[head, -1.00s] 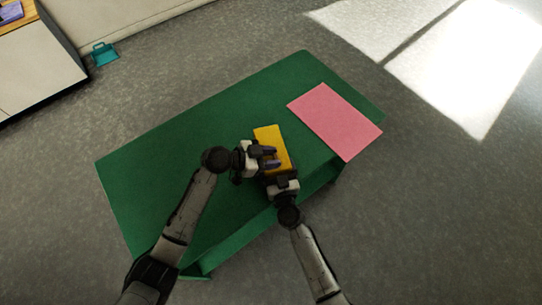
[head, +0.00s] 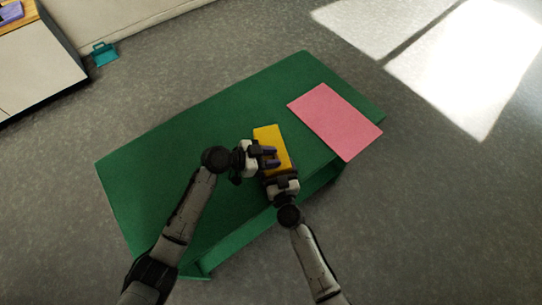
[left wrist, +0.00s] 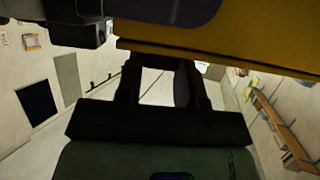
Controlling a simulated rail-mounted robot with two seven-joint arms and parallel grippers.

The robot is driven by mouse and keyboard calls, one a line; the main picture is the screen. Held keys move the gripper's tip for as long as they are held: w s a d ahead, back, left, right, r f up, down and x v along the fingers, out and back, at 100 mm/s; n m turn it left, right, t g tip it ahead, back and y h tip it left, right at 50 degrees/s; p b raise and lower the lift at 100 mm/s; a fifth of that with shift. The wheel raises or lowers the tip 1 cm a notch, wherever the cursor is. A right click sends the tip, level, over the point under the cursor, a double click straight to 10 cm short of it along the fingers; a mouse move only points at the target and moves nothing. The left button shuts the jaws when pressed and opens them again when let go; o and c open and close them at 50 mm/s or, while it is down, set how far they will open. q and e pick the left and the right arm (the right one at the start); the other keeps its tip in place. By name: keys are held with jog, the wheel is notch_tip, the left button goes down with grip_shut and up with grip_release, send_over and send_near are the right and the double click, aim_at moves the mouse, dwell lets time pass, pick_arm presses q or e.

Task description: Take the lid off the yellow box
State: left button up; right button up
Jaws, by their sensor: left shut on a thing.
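The yellow box (head: 272,135) lies on the green table, its long side slanting away from me. Its yellow side also fills the upper right of the left wrist view (left wrist: 230,48). My left gripper (head: 271,157) reaches in from the left, over the box's near half, with dark purple fingers shut on it. I cannot tell whether they hold the lid or the body, because the lid's seam is not clear. My right gripper (head: 279,174) is at the box's near end, close to the left one. Its fingertips are partly hidden, so its opening is unclear.
The green table (head: 160,165) is bare to the left of the box and behind it. A flat pink sheet (head: 335,122) lies at the table's right end. The near table edge is close to my right gripper. A teal object (head: 104,54) stands on the floor far left.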

pick_arm(q)
jog(key=shift+r, duration=0.25)
jog(key=shift+r, duration=0.85)
jog(key=shift+r, duration=2)
pick_arm(e)
jog(key=o, duration=1)
pick_arm(q)
notch_tip(320, 180, up, 3)
jog(key=p, duration=0.3)
jog(key=shift+f, duration=0.1)
pick_arm(e)
jog(key=v, duration=1.2)
